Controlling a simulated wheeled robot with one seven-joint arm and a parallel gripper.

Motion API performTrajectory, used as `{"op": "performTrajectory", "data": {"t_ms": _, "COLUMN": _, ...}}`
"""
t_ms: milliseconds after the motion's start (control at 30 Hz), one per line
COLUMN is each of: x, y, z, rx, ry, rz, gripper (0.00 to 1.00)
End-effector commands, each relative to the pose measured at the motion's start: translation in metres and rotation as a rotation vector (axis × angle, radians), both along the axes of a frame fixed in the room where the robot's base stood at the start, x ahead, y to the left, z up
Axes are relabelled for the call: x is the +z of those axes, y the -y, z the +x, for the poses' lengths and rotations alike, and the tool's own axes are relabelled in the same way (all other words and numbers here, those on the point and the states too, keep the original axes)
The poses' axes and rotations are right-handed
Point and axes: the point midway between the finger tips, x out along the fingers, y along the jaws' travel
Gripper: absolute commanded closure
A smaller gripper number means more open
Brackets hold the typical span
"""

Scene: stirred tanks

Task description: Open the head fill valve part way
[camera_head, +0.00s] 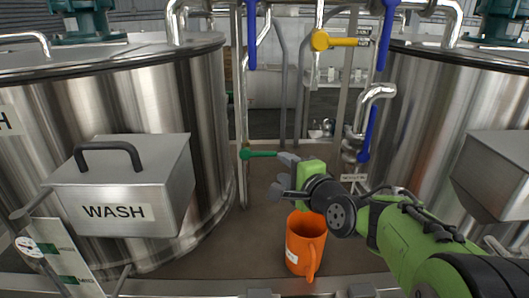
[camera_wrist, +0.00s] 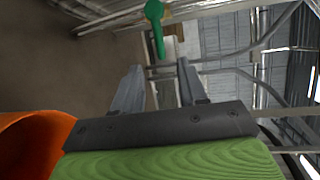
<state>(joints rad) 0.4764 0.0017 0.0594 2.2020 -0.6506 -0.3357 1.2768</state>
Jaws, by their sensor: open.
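A green lever handle (camera_head: 258,154) lies roughly horizontal on a thin vertical pipe between the two tanks. In the wrist view the green handle (camera_wrist: 156,30) is beyond my fingertips and lines up with the gap between them. My gripper (camera_head: 279,172) is open and empty, just right of the handle in the head view. Its two fingers (camera_wrist: 159,66) stand apart with no contact visible. Other levers are a yellow one (camera_head: 340,42), and blue ones at upper left (camera_head: 251,35), upper right (camera_head: 387,35) and right (camera_head: 370,135). I cannot read which is marked head fill.
An orange mug (camera_head: 304,245) stands on the deck below my gripper. Steel tanks stand left (camera_head: 205,120) and right (camera_head: 420,105). A box marked WASH (camera_head: 120,190) projects from the left one. Vertical pipes (camera_head: 283,90) stand behind the handle. Some deck left of the mug is clear.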

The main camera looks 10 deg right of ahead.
Motion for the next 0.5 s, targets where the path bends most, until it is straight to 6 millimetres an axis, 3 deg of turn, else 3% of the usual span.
{"op": "performTrajectory", "data": {"t_ms": 300, "x": -0.014, "y": -0.018, "z": 0.078, "rx": 0.004, "ry": -0.002, "rz": 0.000, "gripper": 0.58}}
{"op": "performTrajectory", "data": {"t_ms": 500, "x": -0.019, "y": -0.023, "z": 0.107, "rx": 0.003, "ry": 0.000, "rz": -0.002, "gripper": 0.58}}
